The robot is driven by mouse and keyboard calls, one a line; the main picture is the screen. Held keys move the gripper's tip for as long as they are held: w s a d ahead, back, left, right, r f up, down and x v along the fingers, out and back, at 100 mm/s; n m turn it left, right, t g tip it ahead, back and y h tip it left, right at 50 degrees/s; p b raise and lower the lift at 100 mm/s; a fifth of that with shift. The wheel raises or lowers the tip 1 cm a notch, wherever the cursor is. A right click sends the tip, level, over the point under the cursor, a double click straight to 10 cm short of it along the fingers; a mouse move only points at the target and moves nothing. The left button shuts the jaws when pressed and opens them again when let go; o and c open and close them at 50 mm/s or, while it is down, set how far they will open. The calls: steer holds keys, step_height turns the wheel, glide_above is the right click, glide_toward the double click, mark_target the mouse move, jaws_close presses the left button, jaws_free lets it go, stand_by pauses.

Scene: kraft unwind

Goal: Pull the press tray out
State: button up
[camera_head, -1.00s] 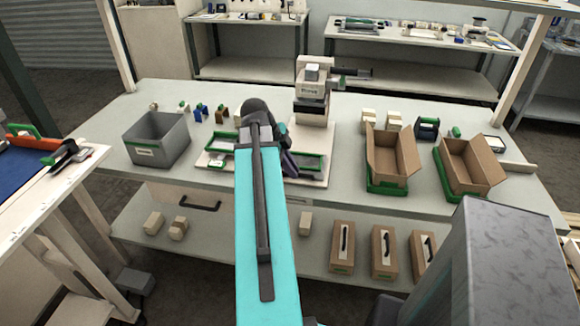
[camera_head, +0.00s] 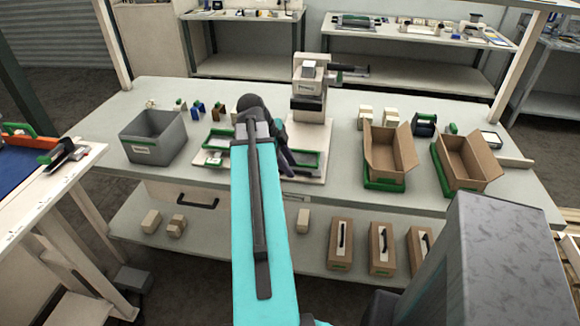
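The press (camera_head: 310,90) is a pale upright machine at the back middle of the bench, on a pale base plate (camera_head: 316,178). A green-rimmed tray (camera_head: 306,153) lies in front of the press, partly hidden by my arm. Another green-rimmed tray (camera_head: 216,137) shows left of my arm; I cannot tell how the two connect. My gripper (camera_head: 287,158) is at the end of the turquoise arm, close to the right-hand tray's left side. Its fingers are mostly hidden by my wrist, so contact and opening are unclear.
A grey bin (camera_head: 154,143) stands at the left. Two open cardboard boxes (camera_head: 389,157) (camera_head: 466,165) stand at the right in green bases. Small blocks and tools line the back. Several handled boxes (camera_head: 340,244) sit on the lower shelf. The bench front edge is mostly clear.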

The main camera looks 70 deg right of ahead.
steer(key=b+v, duration=0.2)
steer(key=v, duration=1.1)
steer(key=shift+r, duration=0.15)
stand_by(0.4)
